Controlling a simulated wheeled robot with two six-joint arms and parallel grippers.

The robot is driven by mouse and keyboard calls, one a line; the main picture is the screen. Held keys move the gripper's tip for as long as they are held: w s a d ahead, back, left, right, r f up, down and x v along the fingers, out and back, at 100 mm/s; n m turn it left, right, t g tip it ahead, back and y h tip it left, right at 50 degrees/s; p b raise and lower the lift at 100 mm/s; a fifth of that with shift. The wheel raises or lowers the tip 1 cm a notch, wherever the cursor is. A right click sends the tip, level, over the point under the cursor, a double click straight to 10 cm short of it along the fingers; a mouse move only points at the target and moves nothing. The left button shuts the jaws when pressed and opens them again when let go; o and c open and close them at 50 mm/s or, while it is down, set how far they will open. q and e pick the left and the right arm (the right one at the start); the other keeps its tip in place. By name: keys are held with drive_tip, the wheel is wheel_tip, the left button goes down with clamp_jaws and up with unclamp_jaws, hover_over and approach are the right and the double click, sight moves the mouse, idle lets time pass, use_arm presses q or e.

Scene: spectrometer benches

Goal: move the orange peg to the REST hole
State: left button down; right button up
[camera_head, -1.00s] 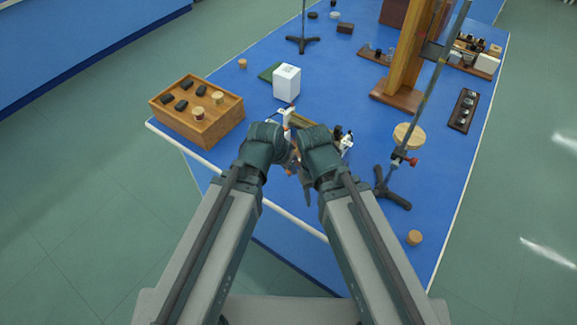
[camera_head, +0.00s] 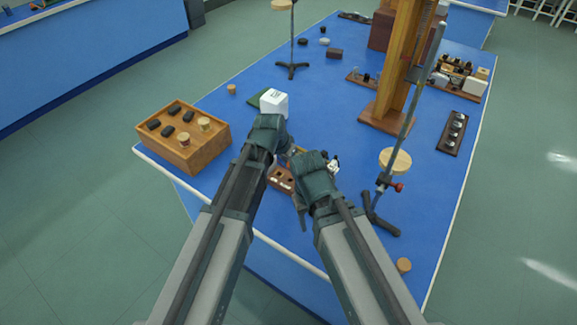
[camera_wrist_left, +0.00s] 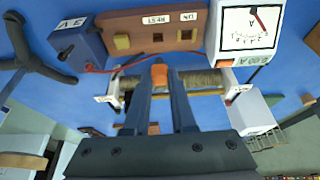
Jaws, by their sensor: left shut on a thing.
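The orange peg (camera_wrist_left: 159,75) is between the two fingers of my left gripper (camera_wrist_left: 160,82), which is shut on it, in the left wrist view. Beyond the fingers is a brown board (camera_wrist_left: 215,22) with square holes and white labels. One label reads REST, with a dark hole (camera_wrist_left: 157,37) beside it; the peg is apart from this hole in the picture. In the head view, part of a brown board with holes (camera_head: 281,179) shows between my arms. My left fingertips are hidden there by the wrist. My right gripper (camera_head: 301,212) points down beside the board; its jaw gap is unclear.
A meter (camera_wrist_left: 251,28), a blue box (camera_wrist_left: 78,45) and a wire coil (camera_wrist_left: 205,80) surround the board. A wooden tray (camera_head: 190,150) stands left, a white box (camera_head: 274,102) behind my left wrist. A stand (camera_head: 380,212) and wooden tower (camera_head: 395,85) are right.

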use_arm(q)
drive_tip(key=shift+f+b, duration=3.25)
drive_tip(key=shift+f, duration=0.1)
use_arm(e)
drive_tip(key=shift+f, duration=3.3)
use_arm(q)
drive_tip(key=c, duration=0.7)
unclamp_jaws()
drive_tip(key=shift+o, duration=0.2)
drive_tip(key=shift+r, duration=0.1)
use_arm(e)
drive_tip(key=shift+r, duration=0.1)
use_arm(q)
drive_tip(key=p+v, duration=1.2)
drive_tip(key=v, duration=0.1)
drive_tip(key=shift+r+p, duration=0.35)
drive_tip(key=shift+p, duration=0.05)
use_arm(e)
wheel_tip(320, 180, up, 13)
drive_tip(key=shift+f, duration=0.2)
use_arm(q)
drive_tip(key=shift+s, duration=0.1)
